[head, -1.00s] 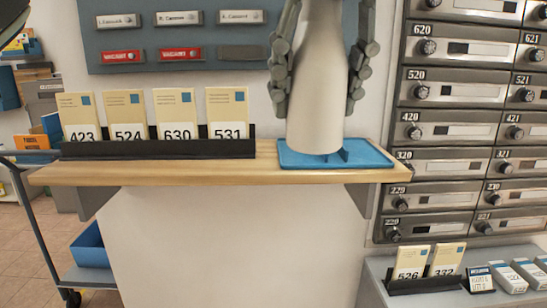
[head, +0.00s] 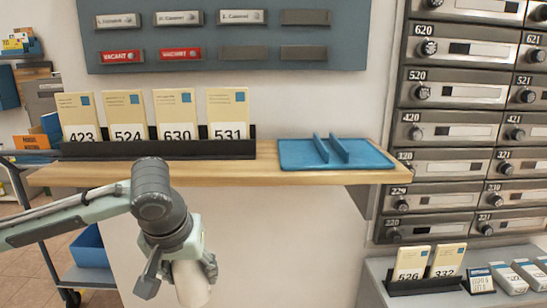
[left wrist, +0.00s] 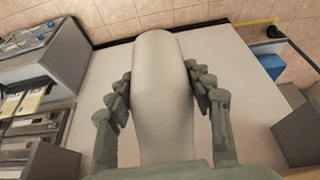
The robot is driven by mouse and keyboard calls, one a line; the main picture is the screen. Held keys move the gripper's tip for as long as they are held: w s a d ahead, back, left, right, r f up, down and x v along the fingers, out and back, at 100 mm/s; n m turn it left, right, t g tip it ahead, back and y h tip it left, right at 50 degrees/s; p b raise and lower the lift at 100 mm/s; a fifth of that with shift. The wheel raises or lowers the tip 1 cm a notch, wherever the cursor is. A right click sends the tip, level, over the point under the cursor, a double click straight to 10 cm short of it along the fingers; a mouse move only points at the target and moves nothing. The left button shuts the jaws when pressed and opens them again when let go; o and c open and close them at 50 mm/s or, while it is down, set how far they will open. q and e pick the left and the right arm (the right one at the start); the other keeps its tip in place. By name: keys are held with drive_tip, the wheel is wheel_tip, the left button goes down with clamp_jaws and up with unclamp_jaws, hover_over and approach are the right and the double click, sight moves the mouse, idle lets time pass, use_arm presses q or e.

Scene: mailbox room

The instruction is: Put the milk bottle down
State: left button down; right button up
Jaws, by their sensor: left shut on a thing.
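The milk bottle (head: 192,286) is plain and white; its lower part shows at the bottom of the head view, in front of the counter and below its top. My left gripper (head: 181,270) is shut on it, with the arm coming in from the left. In the left wrist view the bottle (left wrist: 164,100) lies between the two fingers of the left gripper (left wrist: 160,88), which touch or nearly touch its sides. My right gripper is not in view.
A wooden counter (head: 270,174) carries a blue tray (head: 372,161) with two upright dividers, empty, and a black rack (head: 200,150) of numbered cards. Metal mailboxes (head: 455,95) stand at the right, above a lower shelf with cards. A blue-grey nameplate board (head: 225,38) hangs behind.

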use_arm(q)
drive_tip(key=s+a+f, duration=0.3)
drive_tip(key=f, duration=0.2)
drive_tip(key=shift+a+m, duration=0.15)
drive_tip(key=shift+m, duration=0.15)
drive_tip(key=shift+w+a+r, duration=0.1)
idle(0.4)
idle(0.4)
